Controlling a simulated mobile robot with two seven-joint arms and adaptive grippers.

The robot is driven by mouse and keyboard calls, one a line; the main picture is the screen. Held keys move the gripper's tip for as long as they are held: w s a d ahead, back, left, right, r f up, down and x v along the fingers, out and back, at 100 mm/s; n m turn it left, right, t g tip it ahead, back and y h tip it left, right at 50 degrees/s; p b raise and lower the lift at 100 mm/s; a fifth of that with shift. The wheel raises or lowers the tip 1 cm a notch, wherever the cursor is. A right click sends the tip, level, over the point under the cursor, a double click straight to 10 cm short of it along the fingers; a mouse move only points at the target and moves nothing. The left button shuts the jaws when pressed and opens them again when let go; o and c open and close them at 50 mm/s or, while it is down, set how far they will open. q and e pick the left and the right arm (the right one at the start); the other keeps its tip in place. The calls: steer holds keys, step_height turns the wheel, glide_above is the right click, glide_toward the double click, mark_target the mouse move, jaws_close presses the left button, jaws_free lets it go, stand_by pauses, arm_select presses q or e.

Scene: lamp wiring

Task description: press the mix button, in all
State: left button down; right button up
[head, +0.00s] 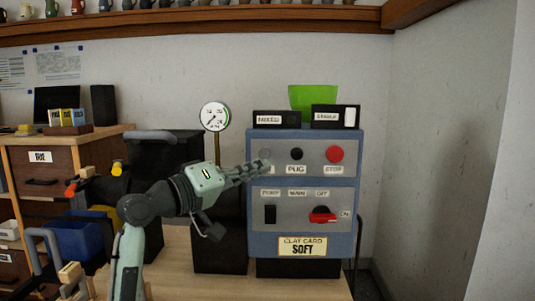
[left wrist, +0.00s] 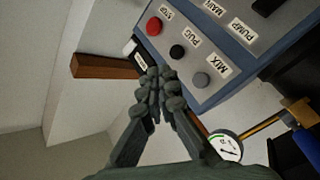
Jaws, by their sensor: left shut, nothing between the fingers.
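The blue control box (head: 304,246) has a grey upper panel with the grey mix button (head: 265,154), the black PUG button (head: 296,154) and the red STOP button (head: 335,154). My left gripper (head: 264,167) is shut and empty, its tips in front of the panel's left side, just below the mix button, covering part of its label. I cannot tell whether the fingers touch the panel. My right gripper is not in view.
A pressure gauge (head: 215,116) stands on a brass pipe left of the box. The lower panel has a black switch (head: 270,214) and a red knob (head: 322,214). A green hopper (head: 313,97) is on top. A wooden cabinet (head: 70,151) is at the left.

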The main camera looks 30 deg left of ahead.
mark_target(267, 152)
arm_select(q)
steer(key=w+a, duration=0.1)
steer(key=w, duration=0.1)
steer(key=w+a, duration=0.2)
steer(key=w, duration=0.1)
steer(key=w+a, duration=0.1)
steer(key=w, duration=0.1)
steer(key=shift+w+a, duration=0.3)
steer(key=shift+w, duration=0.05)
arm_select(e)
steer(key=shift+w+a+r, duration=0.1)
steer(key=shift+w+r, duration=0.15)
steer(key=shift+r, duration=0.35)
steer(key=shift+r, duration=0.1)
arm_select(q)
steer(key=shift+w+a, duration=0.1)
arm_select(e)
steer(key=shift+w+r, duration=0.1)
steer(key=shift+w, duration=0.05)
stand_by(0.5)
arm_select(q)
steer(key=shift+w+a, duration=0.15)
steer(key=shift+w, duration=0.1)
